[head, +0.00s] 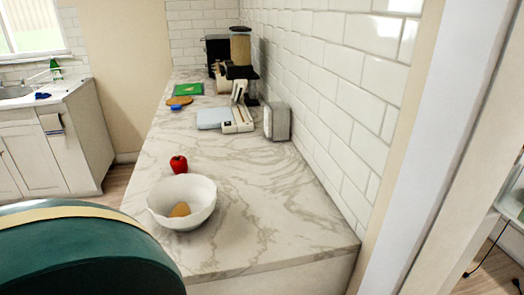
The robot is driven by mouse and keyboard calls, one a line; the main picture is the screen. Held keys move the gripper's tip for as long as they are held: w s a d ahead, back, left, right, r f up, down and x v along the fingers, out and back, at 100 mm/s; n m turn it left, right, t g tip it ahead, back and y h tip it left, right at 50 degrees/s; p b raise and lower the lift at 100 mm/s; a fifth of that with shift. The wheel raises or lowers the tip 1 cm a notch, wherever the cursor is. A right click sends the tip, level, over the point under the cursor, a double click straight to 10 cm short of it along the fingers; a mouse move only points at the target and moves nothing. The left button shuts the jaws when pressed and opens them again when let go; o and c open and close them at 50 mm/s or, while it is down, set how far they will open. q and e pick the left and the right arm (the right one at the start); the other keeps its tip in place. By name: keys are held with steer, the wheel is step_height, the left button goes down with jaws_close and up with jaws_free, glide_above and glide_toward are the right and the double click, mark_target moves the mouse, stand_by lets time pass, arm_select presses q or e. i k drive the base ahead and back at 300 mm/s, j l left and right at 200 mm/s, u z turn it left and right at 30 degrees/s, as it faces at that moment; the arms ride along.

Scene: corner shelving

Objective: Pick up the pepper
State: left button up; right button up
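A red pepper (179,164) sits on the marble counter (245,185), just behind a white bowl (201,194). Its lower edge comes close to the bowl's rim, and I cannot tell whether they touch. The bowl holds a small tan-orange item (180,210). Neither of my grippers is in the head view.
A large dark-green rounded object with a tan rim (90,250) fills the lower left. Farther along the counter are a white scale-like device (230,117), a grey box (277,121), a green board (189,89) and a coffee grinder (240,60). A tiled wall borders the right.

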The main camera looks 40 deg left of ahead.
mark_target(178, 164)
steer(key=u, duration=2)
steer(key=j, duration=0.5)
steer(key=k+j+z, duration=0.1)
steer(key=j, duration=0.9)
steer(key=j+z, duration=0.3)
steer(key=j, duration=0.75)
steer(key=i+j+z, duration=0.1)
steer(key=j, duration=0.25)
steer(key=i+j+z, duration=0.1)
steer(key=j, duration=0.25)
steer(key=i+j, duration=0.2)
steer(key=j, duration=0.2)
steer(key=i+j+z, duration=0.1)
steer(key=j, duration=0.25)
steer(key=i+j+z, duration=0.25)
steer(key=i+j, duration=0.15)
steer(key=j, duration=0.3)
